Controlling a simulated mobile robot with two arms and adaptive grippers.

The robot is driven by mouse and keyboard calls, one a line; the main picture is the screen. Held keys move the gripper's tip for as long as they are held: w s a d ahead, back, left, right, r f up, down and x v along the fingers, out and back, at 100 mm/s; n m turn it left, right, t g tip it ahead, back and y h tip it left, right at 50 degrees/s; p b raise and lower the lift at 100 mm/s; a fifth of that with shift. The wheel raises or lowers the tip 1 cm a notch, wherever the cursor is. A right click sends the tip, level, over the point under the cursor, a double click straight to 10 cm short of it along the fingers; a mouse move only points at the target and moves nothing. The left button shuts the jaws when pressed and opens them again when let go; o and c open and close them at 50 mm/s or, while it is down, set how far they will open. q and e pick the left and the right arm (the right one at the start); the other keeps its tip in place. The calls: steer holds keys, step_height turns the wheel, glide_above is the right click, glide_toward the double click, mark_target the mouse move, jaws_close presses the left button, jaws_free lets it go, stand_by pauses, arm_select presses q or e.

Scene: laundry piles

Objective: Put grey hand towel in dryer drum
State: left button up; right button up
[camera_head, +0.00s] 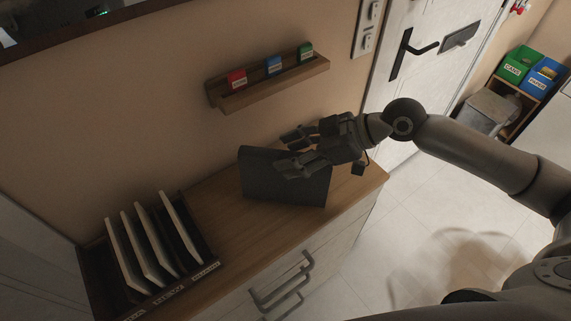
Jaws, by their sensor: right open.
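I see no grey hand towel that I can make out for sure and no dryer drum in the head view. A dark grey, flat-sided object (263,183) sits on the wooden cabinet top; I cannot tell what it is. My right gripper (286,153) is open, with its fingers pointing left, over the upper part of this object. I cannot tell whether the fingers touch it. Nothing shows between the fingers. My left gripper is not in view.
A rack with upright white panels (150,245) stands at the cabinet's left end. A wall shelf (270,84) holds red, blue and green cards. A white door (425,60), a grey bin (487,112) and green and blue boxes (520,64) are at right. The tiled floor is mostly clear.

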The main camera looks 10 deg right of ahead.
steer(key=shift+x, duration=0.85)
steer(key=shift+w+a, duration=0.1)
steer(key=shift+a, duration=0.05)
steer(key=shift+c, duration=1)
steer(key=shift+f, duration=0.1)
steer(key=c, duration=0.5)
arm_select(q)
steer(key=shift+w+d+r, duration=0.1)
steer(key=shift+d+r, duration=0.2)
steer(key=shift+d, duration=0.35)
arm_select(e)
jaws_close()
